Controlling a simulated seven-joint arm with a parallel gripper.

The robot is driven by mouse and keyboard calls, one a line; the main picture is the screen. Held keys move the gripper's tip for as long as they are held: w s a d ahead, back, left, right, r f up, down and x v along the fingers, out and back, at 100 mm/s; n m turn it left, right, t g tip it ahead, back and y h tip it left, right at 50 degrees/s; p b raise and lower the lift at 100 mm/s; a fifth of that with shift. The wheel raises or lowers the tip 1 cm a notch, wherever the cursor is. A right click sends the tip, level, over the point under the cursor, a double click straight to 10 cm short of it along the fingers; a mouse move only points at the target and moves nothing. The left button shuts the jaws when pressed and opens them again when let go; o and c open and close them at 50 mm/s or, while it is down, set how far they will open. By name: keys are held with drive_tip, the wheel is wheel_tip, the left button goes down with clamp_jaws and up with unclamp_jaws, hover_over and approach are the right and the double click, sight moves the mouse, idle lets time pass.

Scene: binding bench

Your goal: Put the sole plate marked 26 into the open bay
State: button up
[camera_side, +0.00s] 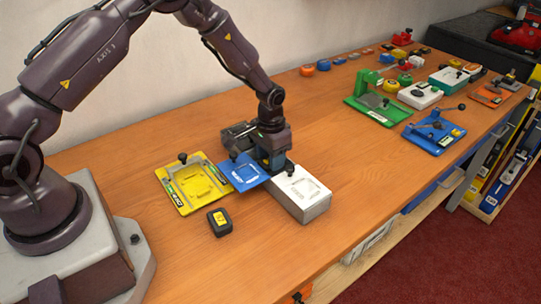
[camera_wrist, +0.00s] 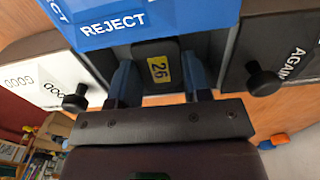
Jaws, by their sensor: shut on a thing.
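My gripper (camera_side: 270,163) is shut on the sole plate marked 26 (camera_wrist: 160,70), a dark piece with a yellow label. In the wrist view the plate sits between my two fingers, just below the edge of a blue panel marked REJECT (camera_wrist: 112,28). In the side view my gripper hides the plate, close to the blue panel (camera_side: 243,172) and the white block (camera_side: 302,192). A yellow panel (camera_side: 192,184) lies left of the blue one. The wrist view shows GOOD (camera_wrist: 40,82) at left and AGAIN (camera_wrist: 285,65) at right. I cannot tell which bay is open.
A black block with a yellow label (camera_side: 219,222) stands in front of the yellow panel; its number is unreadable. A green fixture (camera_side: 380,108), a blue fixture (camera_side: 434,132) and several small items stand farther right. Bare bench lies between.

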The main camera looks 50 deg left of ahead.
drive_tip(key=shift+f, duration=0.7)
drive_tip(key=o, duration=0.9)
wheel_tip(320, 180, up, 12)
drive_tip(key=shift+f, duration=0.25)
idle(0.8)
idle(0.4)
